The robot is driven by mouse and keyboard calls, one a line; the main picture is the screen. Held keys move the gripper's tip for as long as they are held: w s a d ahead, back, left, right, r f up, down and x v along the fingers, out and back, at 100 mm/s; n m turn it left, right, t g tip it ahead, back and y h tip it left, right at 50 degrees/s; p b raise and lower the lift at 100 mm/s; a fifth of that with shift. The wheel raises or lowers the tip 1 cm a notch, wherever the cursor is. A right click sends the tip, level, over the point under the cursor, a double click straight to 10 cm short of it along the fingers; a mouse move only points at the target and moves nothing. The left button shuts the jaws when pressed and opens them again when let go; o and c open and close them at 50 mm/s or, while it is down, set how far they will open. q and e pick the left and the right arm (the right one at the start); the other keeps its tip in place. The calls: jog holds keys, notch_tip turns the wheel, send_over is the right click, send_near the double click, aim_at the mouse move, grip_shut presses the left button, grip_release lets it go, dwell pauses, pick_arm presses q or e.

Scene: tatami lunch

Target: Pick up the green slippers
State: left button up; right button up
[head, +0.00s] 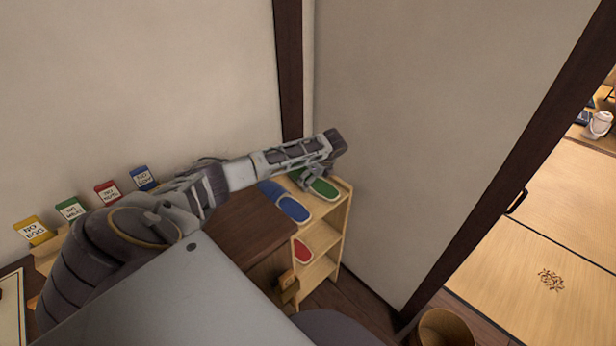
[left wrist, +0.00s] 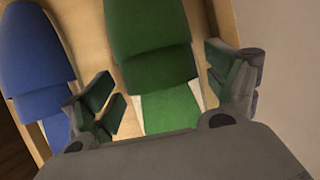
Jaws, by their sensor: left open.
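The green slippers (head: 323,188) lie on top of the small wooden shelf (head: 345,205) in the head view, partly hidden by my left gripper. In the left wrist view the green slippers (left wrist: 152,50) fill the upper middle, with a darker toe part and a lighter green sole. My left gripper (head: 308,183) is just above them. In the left wrist view its open fingers (left wrist: 168,95) stand on either side of the green slippers, with nothing held between them. My right gripper is not in view.
Blue slippers (head: 294,209) lie just left of the green ones, also in the left wrist view (left wrist: 38,60). A red slipper (head: 302,250) is on a lower shelf. A wall (head: 420,100) stands close on the right. Several colored cards (head: 107,191) stand at left.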

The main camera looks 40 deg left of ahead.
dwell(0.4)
pick_arm(q)
jog(key=c, duration=0.8)
jog(key=shift+r, duration=0.1)
jog(key=shift+c, duration=0.2)
jog(key=shift+r+p, duration=0.3)
jog(key=shift+r, duration=4.6)
